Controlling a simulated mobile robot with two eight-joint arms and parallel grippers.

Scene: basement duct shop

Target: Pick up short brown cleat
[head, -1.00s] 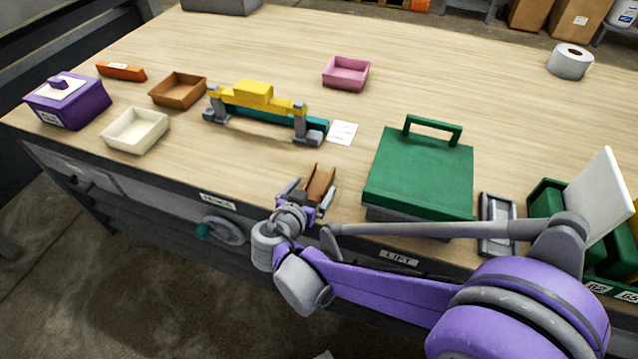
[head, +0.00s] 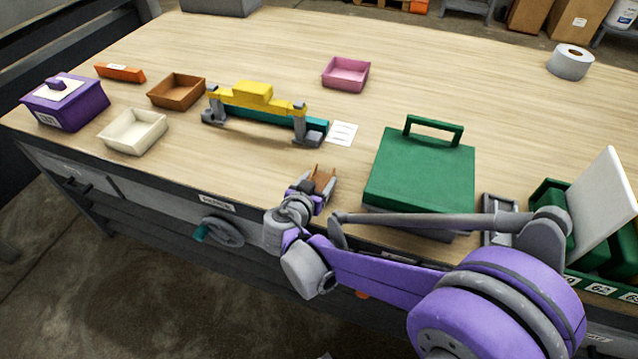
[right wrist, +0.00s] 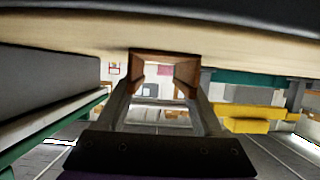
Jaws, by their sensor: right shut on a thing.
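The short brown cleat (head: 322,178) is a small brown channel-shaped piece near the table's front edge, left of the green lidded case. My right gripper (head: 317,187) is shut on it, with the fingers hiding part of it. In the right wrist view the cleat (right wrist: 165,57) sits between the tips of the two gripper fingers (right wrist: 162,88). I cannot tell whether it touches the table or is slightly above it. My left gripper is not in view.
The green case (head: 420,170) stands just right of the gripper. A yellow and teal fixture (head: 255,103) is behind it to the left. Brown (head: 177,91), cream (head: 133,132) and pink (head: 346,74) trays lie farther off. The table's middle back is clear.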

